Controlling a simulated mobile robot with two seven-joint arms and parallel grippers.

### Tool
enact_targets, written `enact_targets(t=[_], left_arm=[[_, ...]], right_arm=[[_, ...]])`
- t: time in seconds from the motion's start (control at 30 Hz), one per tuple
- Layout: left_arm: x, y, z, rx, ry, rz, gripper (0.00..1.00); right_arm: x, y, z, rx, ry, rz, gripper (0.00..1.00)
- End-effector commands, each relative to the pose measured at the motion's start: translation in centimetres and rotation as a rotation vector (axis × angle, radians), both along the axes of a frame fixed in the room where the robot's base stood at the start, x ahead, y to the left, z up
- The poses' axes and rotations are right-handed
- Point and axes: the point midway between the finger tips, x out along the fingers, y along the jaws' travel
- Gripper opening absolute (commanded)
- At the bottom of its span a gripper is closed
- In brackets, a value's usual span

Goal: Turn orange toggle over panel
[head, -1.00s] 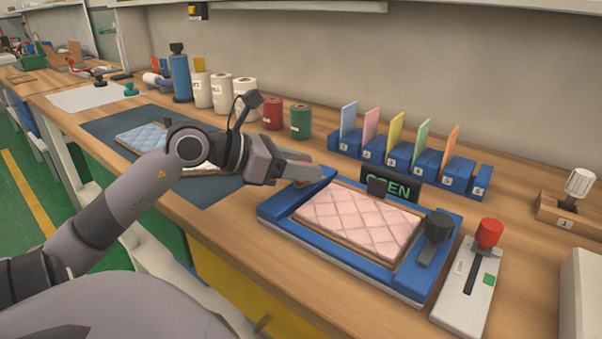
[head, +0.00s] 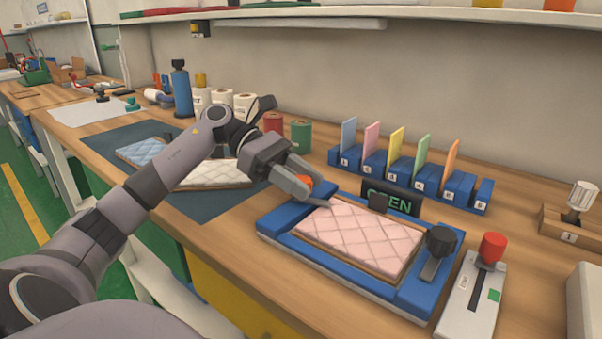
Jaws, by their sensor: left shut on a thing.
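The orange toggle (head: 304,182) shows as a small orange patch at the fingers of my left gripper (head: 308,192). That gripper is shut on the toggle at the upper left corner of the blue frame (head: 284,219); the fingers hide most of the toggle. The pink quilted panel (head: 358,238) lies flat inside the blue frame, just right of the fingertips. A black knob (head: 441,240) stands at the frame's right end. A sign reading OPEN (head: 390,200) stands behind the frame, partly covered by a dark block. My right gripper is not in view.
A red-knobbed lever box (head: 492,248) stands right of the frame. Numbered blue holders with coloured cards (head: 375,165) stand behind. Blue (head: 139,152) and white (head: 214,175) quilted panels lie on a dark mat (head: 105,140) at left. Bare bench shows at right.

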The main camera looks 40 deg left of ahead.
Motion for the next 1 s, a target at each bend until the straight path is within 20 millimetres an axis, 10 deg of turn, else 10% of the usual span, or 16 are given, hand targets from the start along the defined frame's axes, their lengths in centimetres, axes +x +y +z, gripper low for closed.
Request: enact_targets(t=[1.0], left_arm=[[-0.02, -0.02, -0.21, 0.004, 0.004, -0.380, 0.10]], right_arm=[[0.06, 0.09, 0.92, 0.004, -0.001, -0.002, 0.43]])
